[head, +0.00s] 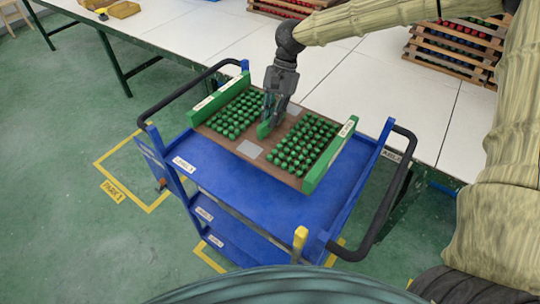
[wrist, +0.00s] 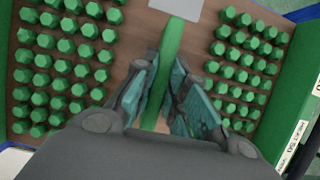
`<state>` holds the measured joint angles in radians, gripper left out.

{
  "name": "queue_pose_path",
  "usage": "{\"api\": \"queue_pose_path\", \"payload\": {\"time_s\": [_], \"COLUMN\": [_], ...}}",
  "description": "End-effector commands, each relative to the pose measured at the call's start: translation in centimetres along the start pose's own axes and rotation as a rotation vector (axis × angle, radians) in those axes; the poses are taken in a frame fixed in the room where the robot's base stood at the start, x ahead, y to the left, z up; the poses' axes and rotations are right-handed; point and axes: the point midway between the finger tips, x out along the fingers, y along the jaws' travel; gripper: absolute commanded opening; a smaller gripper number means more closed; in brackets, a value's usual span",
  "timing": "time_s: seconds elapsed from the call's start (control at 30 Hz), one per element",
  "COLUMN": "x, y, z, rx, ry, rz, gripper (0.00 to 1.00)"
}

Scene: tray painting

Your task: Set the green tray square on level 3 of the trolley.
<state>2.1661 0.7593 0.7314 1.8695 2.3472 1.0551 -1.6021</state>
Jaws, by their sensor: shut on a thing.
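The green tray (head: 250,148) has a brown base, green end walls and two blocks of green pegs with a bare strip between them. My gripper (head: 268,122) points down at its middle and is shut on the tray's green centre handle (wrist: 176,45). In the wrist view the fingers (wrist: 163,85) lie on both sides of that handle. The blue trolley (head: 270,218) has several labelled shelves. The tray is over its top shelf, towards the table side, with bare blue in front. I cannot tell whether it touches the shelf. The label digits are too small to read surely.
A long white table (head: 205,38) runs behind the trolley. Wooden racks of coloured parts (head: 455,45) stand on it. Black trolley handles (head: 385,205) rise at both ends.

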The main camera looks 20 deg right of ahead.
Motion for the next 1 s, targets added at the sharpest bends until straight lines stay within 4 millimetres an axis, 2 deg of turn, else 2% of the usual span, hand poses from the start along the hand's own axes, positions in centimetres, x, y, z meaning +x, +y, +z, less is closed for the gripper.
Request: {"api": "queue_pose_path", "payload": {"time_s": [0.17,0.5,0.83,1.0], "x": [1.1,5.2,6.9,8.7], "y": [-0.1,-0.1,0.0,0.0], "z": [-0.4,-2.2,-2.9,-3.5], "rx": [-0.001,-0.001,-0.001,0.0], "ry": [0.0,0.001,0.0,0.0], "rz": [0.0,-0.001,0.0,0.002], "gripper": [0.0,0.0,0.0,0.0]}}
